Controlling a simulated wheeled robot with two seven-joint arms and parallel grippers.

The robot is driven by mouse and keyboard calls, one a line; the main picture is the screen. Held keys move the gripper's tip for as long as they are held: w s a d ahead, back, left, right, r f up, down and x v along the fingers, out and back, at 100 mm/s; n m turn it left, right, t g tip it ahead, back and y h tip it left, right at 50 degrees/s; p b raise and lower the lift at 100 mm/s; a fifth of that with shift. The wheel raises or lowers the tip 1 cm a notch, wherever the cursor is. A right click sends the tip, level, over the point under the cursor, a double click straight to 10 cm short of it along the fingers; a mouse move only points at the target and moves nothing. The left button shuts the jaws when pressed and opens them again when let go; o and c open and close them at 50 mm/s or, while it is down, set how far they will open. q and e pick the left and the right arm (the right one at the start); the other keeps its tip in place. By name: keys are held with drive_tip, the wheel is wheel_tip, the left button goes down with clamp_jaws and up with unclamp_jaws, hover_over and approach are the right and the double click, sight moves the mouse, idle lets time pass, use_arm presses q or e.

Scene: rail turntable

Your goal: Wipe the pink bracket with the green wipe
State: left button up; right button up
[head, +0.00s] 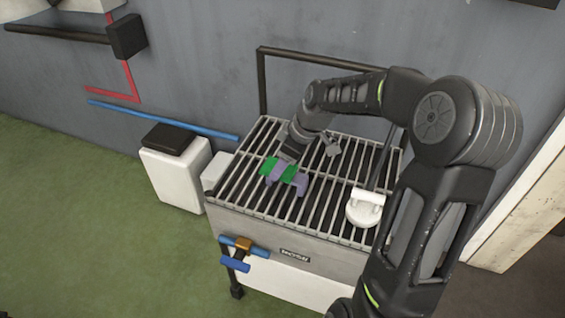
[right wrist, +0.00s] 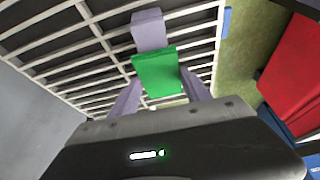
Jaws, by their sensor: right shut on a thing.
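A lavender bracket (head: 301,182) lies on the slatted top of the grey rail table (head: 290,258); no pink one shows. A green wipe (head: 290,172) lies against it and partly covers it. My right gripper (head: 288,158) reaches down at the wipe and is shut on it. In the right wrist view the green wipe (right wrist: 158,72) is in front of the gripper, with a lavender block of the bracket (right wrist: 149,28) beyond it. My left gripper is out of view.
A white rounded fixture (head: 364,208) stands on the slats at right, and a small grey piece (head: 331,145) lies behind the gripper. A blue-handled valve (head: 236,263) sticks out in front. A white box with a black lid (head: 172,165) stands left. Slats in front of the bracket are clear.

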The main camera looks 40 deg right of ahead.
sight(294, 175)
drive_tip(key=shift+s+d+f+b, duration=0.1)
drive_tip(key=shift+s+d, duration=0.3)
drive_tip(key=shift+s, duration=0.35)
drive_tip(key=shift+s+d+b, duration=0.15)
drive_tip(key=shift+s+d, duration=0.3)
drive_tip(key=shift+s, duration=0.25)
drive_tip(key=shift+s+d+f+b, duration=0.1)
drive_tip(key=shift+s+d, duration=0.3)
drive_tip(key=shift+s, duration=0.35)
drive_tip(key=shift+w+a+r, duration=0.1)
drive_tip(key=shift+w+a, duration=0.35)
drive_tip(key=shift+w, duration=0.3)
drive_tip(key=shift+w+a, duration=0.4)
drive_tip(key=shift+w, duration=0.3)
drive_tip(key=shift+w+a+r, duration=0.1)
drive_tip(key=shift+w+a, duration=0.35)
drive_tip(key=shift+w, duration=0.3)
drive_tip(key=shift+s+d+r, duration=0.1)
drive_tip(key=shift+s+d, duration=0.35)
drive_tip(key=shift+s, duration=0.25)
drive_tip(key=shift+s+d+f, duration=0.1)
drive_tip(key=shift+s+d, duration=0.35)
drive_tip(key=shift+s, duration=0.3)
drive_tip(key=shift+s+d+r, duration=0.1)
drive_tip(key=shift+s+d, duration=0.35)
drive_tip(key=shift+s, duration=0.25)
drive_tip(key=shift+w, duration=0.1)
